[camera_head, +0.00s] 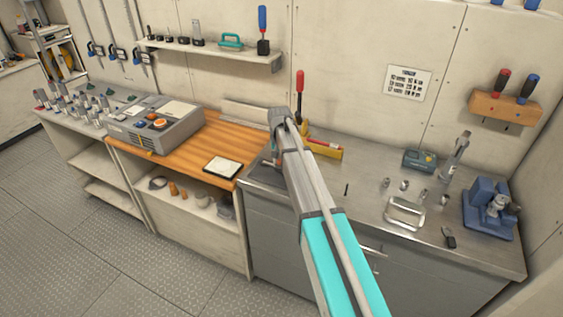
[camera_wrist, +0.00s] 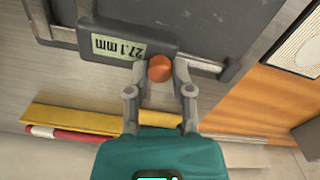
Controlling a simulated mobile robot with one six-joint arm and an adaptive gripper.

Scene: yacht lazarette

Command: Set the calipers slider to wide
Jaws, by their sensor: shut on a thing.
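A round orange knob (camera_wrist: 159,68) sits at the slider's edge, beside the display. My gripper (camera_wrist: 160,78) has its two grey fingers shut on this knob, one on each side.
A yellow bar (camera_wrist: 75,119) and a red-and-white tool (camera_wrist: 65,133) lie close to my gripper. The wooden worktop (camera_wrist: 250,100) adjoins, with a framed pad (camera_head: 222,166). Farther right stand a blue vise (camera_head: 486,205) and a metal tray (camera_head: 405,213).

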